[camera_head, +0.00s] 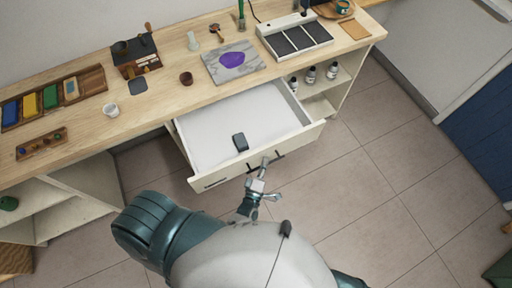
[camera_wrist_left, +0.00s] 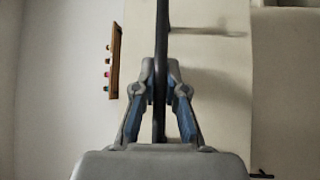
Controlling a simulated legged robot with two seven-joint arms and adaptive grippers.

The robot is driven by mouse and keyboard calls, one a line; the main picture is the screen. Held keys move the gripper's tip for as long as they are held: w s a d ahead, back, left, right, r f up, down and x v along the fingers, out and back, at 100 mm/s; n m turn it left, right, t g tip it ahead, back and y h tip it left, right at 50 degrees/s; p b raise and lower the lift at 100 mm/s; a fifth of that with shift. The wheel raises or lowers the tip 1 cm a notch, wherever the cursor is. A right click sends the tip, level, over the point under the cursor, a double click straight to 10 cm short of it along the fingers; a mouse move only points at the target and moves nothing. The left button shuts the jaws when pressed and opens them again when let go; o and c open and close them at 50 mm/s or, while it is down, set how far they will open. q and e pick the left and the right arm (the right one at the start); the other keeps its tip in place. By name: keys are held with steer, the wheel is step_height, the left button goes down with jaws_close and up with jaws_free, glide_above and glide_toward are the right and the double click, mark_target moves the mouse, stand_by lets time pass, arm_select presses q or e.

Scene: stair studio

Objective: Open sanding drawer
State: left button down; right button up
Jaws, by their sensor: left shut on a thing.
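The white drawer (camera_head: 247,122) under the wooden worktop is pulled well out, and its inside shows. A small dark block (camera_head: 240,142) lies in it near the front. My left gripper (camera_head: 264,170) is at the dark bar handle (camera_head: 279,155) on the drawer's front. In the left wrist view, the fingers of my left gripper (camera_wrist_left: 160,78) are closed around the dark handle (camera_wrist_left: 162,35), which runs up the picture between them. My right gripper is not in view.
Bottles (camera_head: 310,75) stand on a shelf right of the drawer. The tiled floor (camera_head: 350,190) is clear to the right.

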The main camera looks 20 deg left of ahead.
arm_select(q)
steer(key=shift+s+d+f, duration=0.15)
steer(key=shift+s+d, duration=0.6)
steer(key=shift+d, duration=0.2)
steer(key=shift+s+d+f, duration=0.1)
steer(key=shift+s+d, duration=0.65)
steer(key=shift+d, duration=0.25)
steer(key=c, duration=1.3)
jaws_free()
steer(key=shift+o, duration=0.5)
steer(key=shift+w+d, duration=0.1)
steer(key=shift+w, duration=0.1)
steer(key=s+f, duration=0.1)
steer(key=s, duration=0.6)
steer(key=shift+s+d, duration=0.2)
steer(key=shift+d, duration=0.1)
